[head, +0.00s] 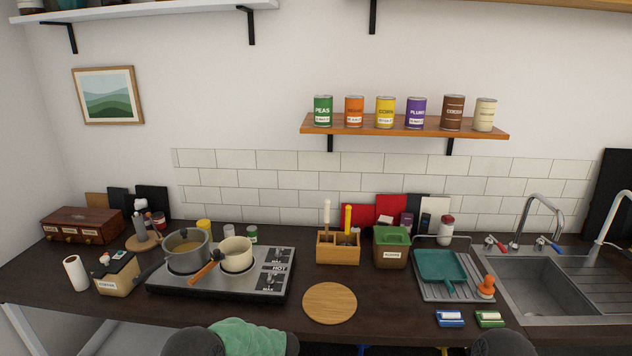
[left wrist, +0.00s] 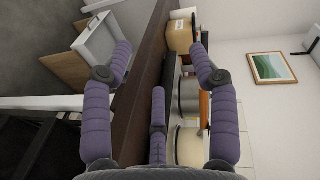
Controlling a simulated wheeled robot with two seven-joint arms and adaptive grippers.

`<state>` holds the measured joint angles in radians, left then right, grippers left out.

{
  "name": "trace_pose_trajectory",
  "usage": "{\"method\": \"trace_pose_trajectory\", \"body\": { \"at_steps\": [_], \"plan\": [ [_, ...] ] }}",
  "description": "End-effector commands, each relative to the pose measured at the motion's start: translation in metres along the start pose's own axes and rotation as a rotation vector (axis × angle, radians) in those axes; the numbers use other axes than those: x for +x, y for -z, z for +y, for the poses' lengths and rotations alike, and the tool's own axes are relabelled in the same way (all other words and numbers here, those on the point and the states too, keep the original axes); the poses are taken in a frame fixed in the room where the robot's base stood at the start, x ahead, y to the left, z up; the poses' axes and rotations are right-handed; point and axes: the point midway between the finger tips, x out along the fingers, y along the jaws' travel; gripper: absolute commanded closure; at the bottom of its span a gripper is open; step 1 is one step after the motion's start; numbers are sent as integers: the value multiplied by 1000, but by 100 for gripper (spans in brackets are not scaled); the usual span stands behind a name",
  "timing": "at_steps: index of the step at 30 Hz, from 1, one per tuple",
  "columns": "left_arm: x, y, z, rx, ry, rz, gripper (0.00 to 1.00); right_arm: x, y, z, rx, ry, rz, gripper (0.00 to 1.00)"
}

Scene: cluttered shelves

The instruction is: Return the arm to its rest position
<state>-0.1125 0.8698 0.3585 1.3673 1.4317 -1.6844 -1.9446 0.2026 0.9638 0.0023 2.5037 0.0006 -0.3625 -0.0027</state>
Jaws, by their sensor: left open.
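My left gripper (left wrist: 160,52) shows in the left wrist view with its purple padded fingers spread wide. It is open and holds nothing. It is in front of the counter's front edge, with the pots behind the fingers. In the head view, dark rounded parts that look like my arms show at the bottom edge, but no gripper fingers. My right gripper is not in view.
The dark counter (head: 120,293) holds a hot plate (head: 268,290) with a grey pot (head: 187,249) and a cream pan (head: 237,255). A round board (head: 330,303) lies near the front edge. A green cloth (head: 250,336) shows at the bottom. A can shelf (head: 400,128) hangs above.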

Motion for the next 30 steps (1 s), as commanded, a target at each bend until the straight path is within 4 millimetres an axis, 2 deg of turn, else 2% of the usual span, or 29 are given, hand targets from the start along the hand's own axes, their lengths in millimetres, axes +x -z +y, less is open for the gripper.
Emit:
{"method": "trace_pose_trajectory", "body": {
  "at_steps": [5,7,11,14,17,18,20,21,24,27,30],
  "plan": [
    [11,6,45,-131,-142,195,41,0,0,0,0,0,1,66],
    [10,4,71,-194,-250,276,41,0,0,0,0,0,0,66],
    [-6,-11,124,-292,-512,373,41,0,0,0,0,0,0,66],
    [-29,-38,163,-340,-743,381,41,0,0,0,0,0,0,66],
    [-59,-79,197,-364,-981,324,41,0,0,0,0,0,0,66],
    [-73,-99,208,-366,-1074,284,41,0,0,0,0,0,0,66],
    [-94,-130,220,-361,-1201,212,41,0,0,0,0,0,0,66],
    [-107,-151,226,-353,-1278,156,41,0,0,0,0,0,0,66],
    [-140,-207,233,-319,-1440,-3,41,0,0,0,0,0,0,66],
    [-168,-258,230,-274,-1553,-162,41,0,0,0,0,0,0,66],
    [-189,-298,222,-228,-1621,-296,41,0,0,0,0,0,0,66]
  ]
}}
